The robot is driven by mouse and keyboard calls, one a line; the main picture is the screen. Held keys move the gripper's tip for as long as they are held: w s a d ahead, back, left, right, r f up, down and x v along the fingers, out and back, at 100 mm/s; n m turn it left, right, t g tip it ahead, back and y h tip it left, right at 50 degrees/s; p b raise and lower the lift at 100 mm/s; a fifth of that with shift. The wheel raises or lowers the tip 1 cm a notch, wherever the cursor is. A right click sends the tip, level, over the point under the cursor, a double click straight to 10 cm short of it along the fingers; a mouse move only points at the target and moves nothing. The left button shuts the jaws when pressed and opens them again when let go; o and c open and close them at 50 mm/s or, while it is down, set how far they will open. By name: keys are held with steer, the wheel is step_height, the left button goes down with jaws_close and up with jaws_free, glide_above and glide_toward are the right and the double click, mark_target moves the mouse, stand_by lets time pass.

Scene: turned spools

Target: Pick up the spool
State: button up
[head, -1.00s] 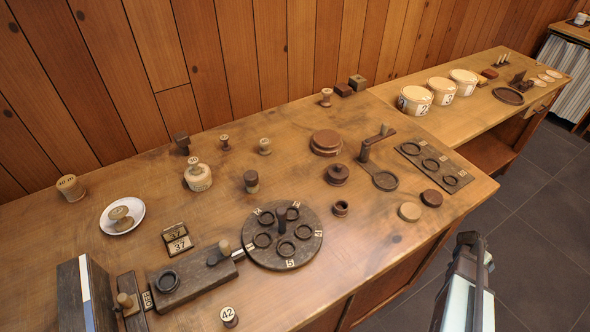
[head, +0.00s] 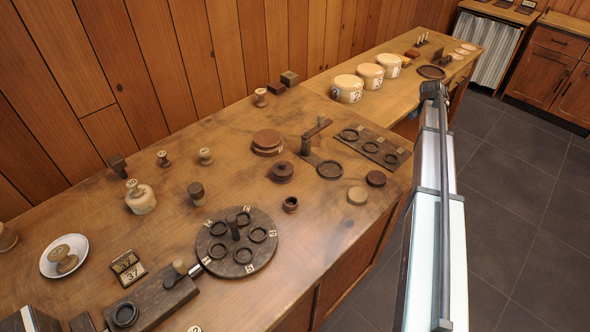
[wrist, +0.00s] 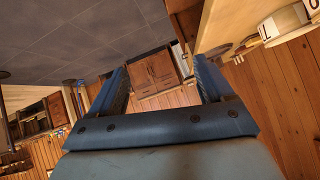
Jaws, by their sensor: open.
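Several turned spools stand on the wooden bench, and I cannot tell which one the task names. A pale spool (head: 64,259) lies tilted on a white saucer (head: 48,268) at the left. Small pale spools stand toward the back: one (head: 163,158), another (head: 205,156) and a third (head: 260,97) near the wall. A darker spool (head: 196,193) stands nearer the middle. My gripper (wrist: 159,70) is open and empty in the wrist view, with no spool between its fingers. In the head view my arm is at the right, beyond the bench's front edge, and the fingers are not clear.
A round dark plate (head: 237,264) with several rings and a post stands mid-bench. A post with an arm (head: 308,146) and a ring board (head: 372,147) are farther right. White tubs (head: 348,89) stand on the far counter. Grey floor (head: 510,200) lies open at right.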

steer(key=w+a+r+n+g+y, duration=0.1)
steer(key=w+a+r+n+y, duration=0.15)
steer(key=a, duration=1.25)
steer(key=w+a+r+n+y, duration=0.1)
steer(key=a+r+n+y, duration=0.25)
steer(key=a, duration=1.15)
steer(key=s+a+r+n+y, duration=0.15)
steer(key=s+a, duration=0.25)
steer(key=a, duration=0.8)
steer(key=s+a+r+n+g, duration=0.15)
steer(key=s+a, duration=0.35)
steer(key=a, duration=0.6)
steer(key=s+a+r+n+y, duration=0.15)
steer(key=s+a, duration=0.25)
steer(key=a, duration=0.8)
steer(key=n+g+y, duration=0.2)
steer(key=n+g, duration=0.2)
steer(key=n, duration=0.9)
glide_toward(59, 252)
steer(key=shift+m, duration=0.25)
steer(key=x, duration=0.4)
steer(key=shift+s+f, duration=0.2)
steer(key=shift+x, duration=2.65)
steer(key=shift+w+a+r, duration=0.1)
steer(key=shift+w, duration=0.1)
